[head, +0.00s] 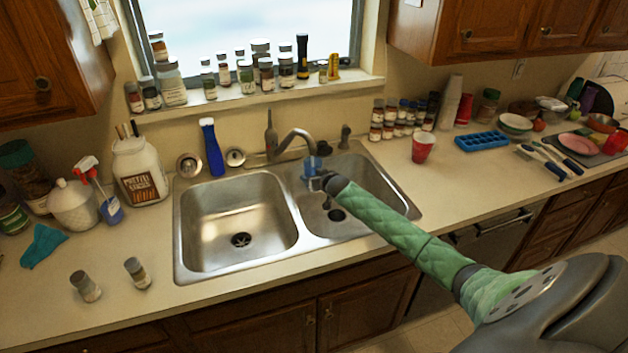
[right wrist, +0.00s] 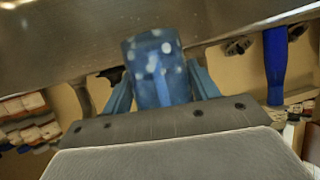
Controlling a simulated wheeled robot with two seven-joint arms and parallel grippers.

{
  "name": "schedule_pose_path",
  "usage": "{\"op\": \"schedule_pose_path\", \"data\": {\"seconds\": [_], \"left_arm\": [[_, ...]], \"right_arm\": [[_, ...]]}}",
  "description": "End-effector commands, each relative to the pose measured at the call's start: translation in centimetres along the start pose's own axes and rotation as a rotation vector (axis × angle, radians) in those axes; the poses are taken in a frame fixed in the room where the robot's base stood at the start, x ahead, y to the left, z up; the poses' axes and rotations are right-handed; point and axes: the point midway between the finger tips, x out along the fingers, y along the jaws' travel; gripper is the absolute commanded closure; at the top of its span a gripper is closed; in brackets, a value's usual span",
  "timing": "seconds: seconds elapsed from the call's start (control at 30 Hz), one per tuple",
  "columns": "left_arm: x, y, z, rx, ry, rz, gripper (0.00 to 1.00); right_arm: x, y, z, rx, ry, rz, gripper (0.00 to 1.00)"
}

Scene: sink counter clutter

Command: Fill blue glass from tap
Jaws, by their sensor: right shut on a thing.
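The blue glass (head: 313,166) is in my right gripper (head: 317,182), over the right basin of the sink in the head view. In the right wrist view the blue glass (right wrist: 155,66) stands between the two fingers (right wrist: 160,88), which are shut on it. The tap (head: 293,139) arches from behind the sink, and its spout end is just above the glass. I cannot tell whether water runs or whether the glass holds any. My left gripper is not in view.
The left basin (head: 238,215) is empty. A blue brush (head: 211,148) stands behind it. A red cup (head: 423,147) and a blue ice tray (head: 481,141) are on the right counter. Two small jars (head: 137,272) stand at the front left. Bottles line the windowsill (head: 240,98).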

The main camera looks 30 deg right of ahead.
Motion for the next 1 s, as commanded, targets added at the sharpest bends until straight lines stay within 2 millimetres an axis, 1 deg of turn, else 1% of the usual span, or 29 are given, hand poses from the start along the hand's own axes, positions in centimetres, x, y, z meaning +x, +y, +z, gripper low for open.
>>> {"op": "schedule_pose_path", "data": {"seconds": [0.5, 0.63, 0.97, 1.0], "left_arm": [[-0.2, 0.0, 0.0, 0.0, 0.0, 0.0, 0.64], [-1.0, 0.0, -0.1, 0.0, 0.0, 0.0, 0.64], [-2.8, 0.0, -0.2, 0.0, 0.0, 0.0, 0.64], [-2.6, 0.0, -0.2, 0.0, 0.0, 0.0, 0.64]], "right_arm": [[-0.1, -0.1, -0.1, 0.0, 0.001, 0.0, 0.69], [-1.1, -0.5, 0.1, 0.0, 0.001, -0.001, 0.69], [-3.9, -1.5, 1.4, 0.0, 0.0, -0.001, 0.69], [-4.1, -1.6, 1.7, 0.001, 0.001, -0.001, 0.69]]}}
